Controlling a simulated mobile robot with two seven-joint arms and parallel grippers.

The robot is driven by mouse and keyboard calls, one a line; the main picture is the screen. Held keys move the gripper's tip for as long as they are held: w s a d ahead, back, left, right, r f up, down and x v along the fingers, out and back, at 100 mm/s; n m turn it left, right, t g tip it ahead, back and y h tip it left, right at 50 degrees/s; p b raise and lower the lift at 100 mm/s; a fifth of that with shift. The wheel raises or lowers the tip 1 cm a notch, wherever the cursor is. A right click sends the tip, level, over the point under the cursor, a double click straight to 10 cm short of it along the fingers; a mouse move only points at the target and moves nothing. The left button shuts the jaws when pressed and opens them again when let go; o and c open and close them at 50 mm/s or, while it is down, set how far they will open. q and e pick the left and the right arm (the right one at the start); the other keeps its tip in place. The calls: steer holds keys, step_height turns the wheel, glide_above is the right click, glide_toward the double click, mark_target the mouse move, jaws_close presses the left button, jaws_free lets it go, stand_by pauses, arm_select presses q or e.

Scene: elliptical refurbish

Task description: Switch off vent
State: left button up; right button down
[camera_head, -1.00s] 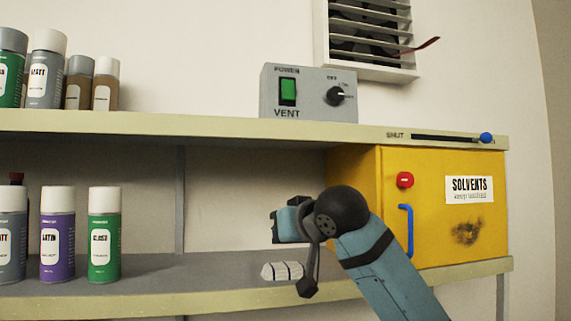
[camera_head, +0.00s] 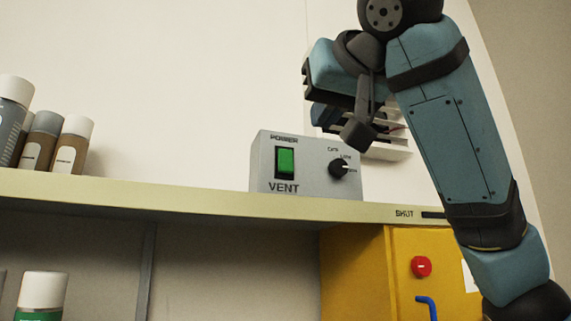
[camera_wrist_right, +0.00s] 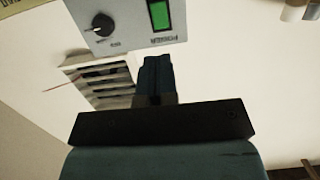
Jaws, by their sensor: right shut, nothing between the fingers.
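The grey vent control box (camera_head: 306,187) stands on the upper shelf. Its front has a green power switch (camera_head: 286,161) over the word VENT and a black knob (camera_head: 338,168) to the right. In the right wrist view the box (camera_wrist_right: 128,42) is upside down at the top, with the green switch (camera_wrist_right: 160,14) and the knob (camera_wrist_right: 103,24). My right gripper (camera_head: 325,115) is raised above the box, in front of the wall vent; its fingers (camera_wrist_right: 155,62) are shut and empty, apart from the box in the picture. The left gripper is not in view.
The slatted wall vent (camera_head: 390,148) is partly hidden behind my right arm. Spray cans (camera_head: 70,145) stand at the left of the upper shelf (camera_head: 200,200). A yellow cabinet (camera_head: 355,270) with a red button (camera_head: 421,266) and blue handle is below.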

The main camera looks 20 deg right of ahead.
steer(key=shift+s+d+r, duration=0.1)
steer(key=shift+s, duration=0.1)
